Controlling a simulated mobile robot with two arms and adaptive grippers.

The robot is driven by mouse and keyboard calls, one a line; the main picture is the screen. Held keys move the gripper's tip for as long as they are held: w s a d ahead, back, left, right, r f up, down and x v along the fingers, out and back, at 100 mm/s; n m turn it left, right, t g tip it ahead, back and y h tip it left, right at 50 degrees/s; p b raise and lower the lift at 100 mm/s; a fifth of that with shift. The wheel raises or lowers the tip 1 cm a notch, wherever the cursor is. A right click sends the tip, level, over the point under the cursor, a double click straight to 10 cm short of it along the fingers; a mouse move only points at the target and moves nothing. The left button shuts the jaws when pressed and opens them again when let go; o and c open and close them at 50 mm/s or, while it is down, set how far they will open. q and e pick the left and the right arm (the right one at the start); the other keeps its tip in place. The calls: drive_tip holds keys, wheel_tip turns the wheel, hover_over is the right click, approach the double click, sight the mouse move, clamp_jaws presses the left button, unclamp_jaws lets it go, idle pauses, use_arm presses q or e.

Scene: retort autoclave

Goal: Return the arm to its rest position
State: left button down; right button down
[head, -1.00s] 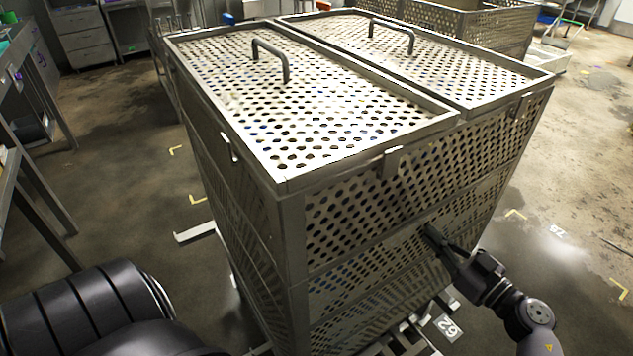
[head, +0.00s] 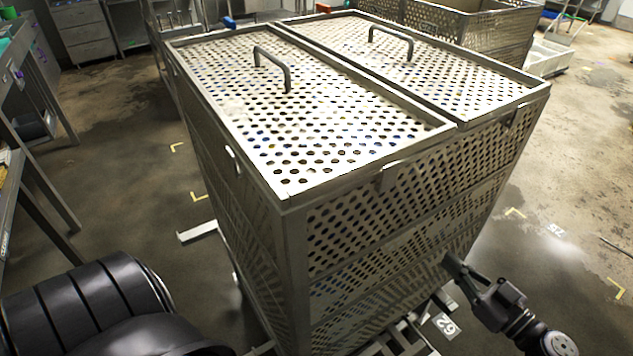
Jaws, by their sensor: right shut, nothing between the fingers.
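My right gripper (head: 451,265) is at the lower right of the head view, in front of the right part of a large perforated metal basket's near wall. It is shut and holds nothing. The right arm comes in from the bottom right corner. The basket (head: 392,222) stands upright in the middle, with two perforated lids (head: 300,125) lying closed on top. Each lid has a bent bar handle (head: 272,66). I cannot tell whether the fingertips touch the basket wall. My left gripper is not in view.
Another perforated basket (head: 480,30) stands behind at the top right. Metal tables (head: 45,205) line the left side. A white tray (head: 550,55) lies on the floor at the far right. The wet floor (head: 575,160) to the right is mostly clear, with yellow corner marks.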

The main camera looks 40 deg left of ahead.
drive_tip(key=shift+v, duration=0.85)
drive_tip(key=shift+s, duration=0.1)
drive_tip(key=shift+f, duration=0.1)
drive_tip(key=d+f+m+t+h+b, duration=0.1)
drive_tip(key=d+f+m+t+h, duration=0.3)
drive_tip(key=f, duration=0.6)
drive_tip(key=d+f+m+t+h+b, duration=0.1)
drive_tip(key=d+f+m+t+h, duration=0.25)
drive_tip(key=d+f, duration=0.45)
drive_tip(key=s+d+f+m+g+h, duration=0.1)
drive_tip(key=s+d+f+m+h, duration=0.2)
drive_tip(key=f, duration=0.6)
drive_tip(key=s+d+f+g+h, duration=0.1)
drive_tip(key=s+d+f+h, duration=0.2)
drive_tip(key=f, duration=0.5)
drive_tip(key=s+d+f+m+g+h+b, duration=0.1)
drive_tip(key=s+d+f+g, duration=0.25)
drive_tip(key=s+f, duration=0.6)
drive_tip(key=s+d+f+g+h+b, duration=0.15)
drive_tip(key=s+d+f, duration=0.35)
drive_tip(key=s, duration=0.7)
drive_tip(key=s+f+g, duration=0.2)
drive_tip(key=s+f, duration=0.1)
drive_tip(key=s, duration=0.6)
drive_tip(key=s+d+f+g+h, duration=0.1)
drive_tip(key=s+f+g, duration=0.2)
drive_tip(key=s, duration=0.7)
drive_tip(key=shift+f, duration=0.2)
